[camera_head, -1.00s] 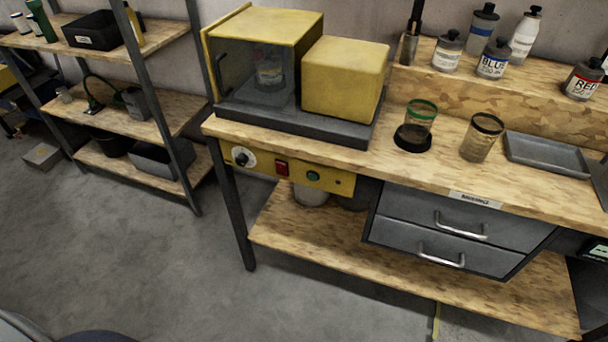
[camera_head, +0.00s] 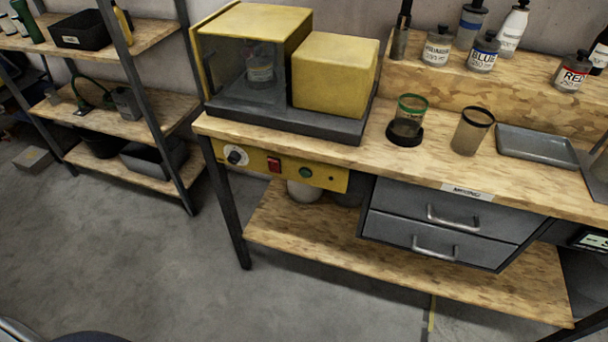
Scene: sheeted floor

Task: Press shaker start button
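The shaker (camera_head: 335,84) is a yellow machine on a dark base at the left end of the wooden workbench. Its clear-fronted chamber (camera_head: 236,68) holds a small bottle (camera_head: 260,70). Below the bench top is a yellow control panel (camera_head: 331,178) with a dial knob (camera_head: 236,156), a red switch (camera_head: 274,165) and a round green button (camera_head: 306,172). Nothing covers the button. Neither of my grippers is in view.
The bench top (camera_head: 330,148) carries two cups, one green-rimmed (camera_head: 407,118) and one black-rimmed (camera_head: 471,132), and a grey tray (camera_head: 536,147). Drawers (camera_head: 440,222) hang right of the panel. A shelf rack (camera_head: 131,128) stands left. The floor (camera_head: 120,255) in front is clear.

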